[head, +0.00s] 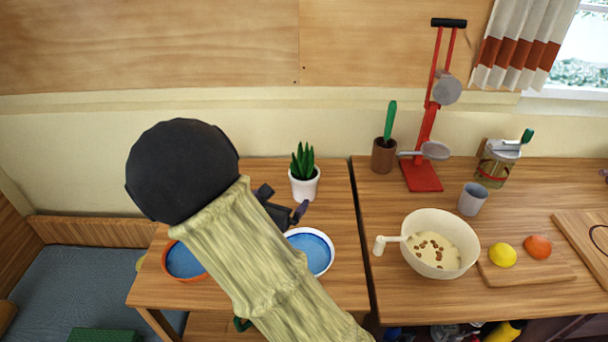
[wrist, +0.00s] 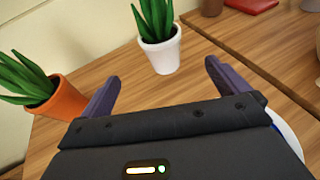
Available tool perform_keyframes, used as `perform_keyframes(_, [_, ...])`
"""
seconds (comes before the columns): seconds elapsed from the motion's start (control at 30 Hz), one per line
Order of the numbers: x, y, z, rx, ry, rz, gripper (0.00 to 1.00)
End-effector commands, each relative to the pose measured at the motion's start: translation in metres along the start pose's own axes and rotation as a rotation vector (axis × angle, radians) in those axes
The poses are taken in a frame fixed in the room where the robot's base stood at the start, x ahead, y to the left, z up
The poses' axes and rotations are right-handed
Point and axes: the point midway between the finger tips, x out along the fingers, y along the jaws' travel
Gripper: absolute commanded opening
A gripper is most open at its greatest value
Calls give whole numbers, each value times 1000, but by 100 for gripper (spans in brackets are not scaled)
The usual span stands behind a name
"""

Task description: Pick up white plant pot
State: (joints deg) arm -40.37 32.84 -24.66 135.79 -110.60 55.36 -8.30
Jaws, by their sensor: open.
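The white plant pot (head: 304,187) holds a green spiky plant and stands upright near the back of the left wooden table. It also shows in the wrist view (wrist: 161,55), ahead of my gripper and between the directions of its two fingers. My gripper (wrist: 157,84) is open and empty, with its purple fingers spread wide and apart from the pot. In the head view my gripper (head: 300,212) is just in front of the pot, partly hidden by my arm.
An orange pot (wrist: 62,103) with a similar plant stands close by the left finger. A blue-and-white bowl (head: 320,240) and an orange-rimmed blue bowl (head: 168,268) sit nearer the front. A counter to the right holds a cream mixing bowl (head: 462,230) and a red press (head: 422,176).

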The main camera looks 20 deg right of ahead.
Motion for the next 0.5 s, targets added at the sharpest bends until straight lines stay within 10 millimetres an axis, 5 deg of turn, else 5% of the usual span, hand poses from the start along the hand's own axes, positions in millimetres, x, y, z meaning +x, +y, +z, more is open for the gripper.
perform_keyframes(0.5, [94,-4,2,1,-1,-10,100])
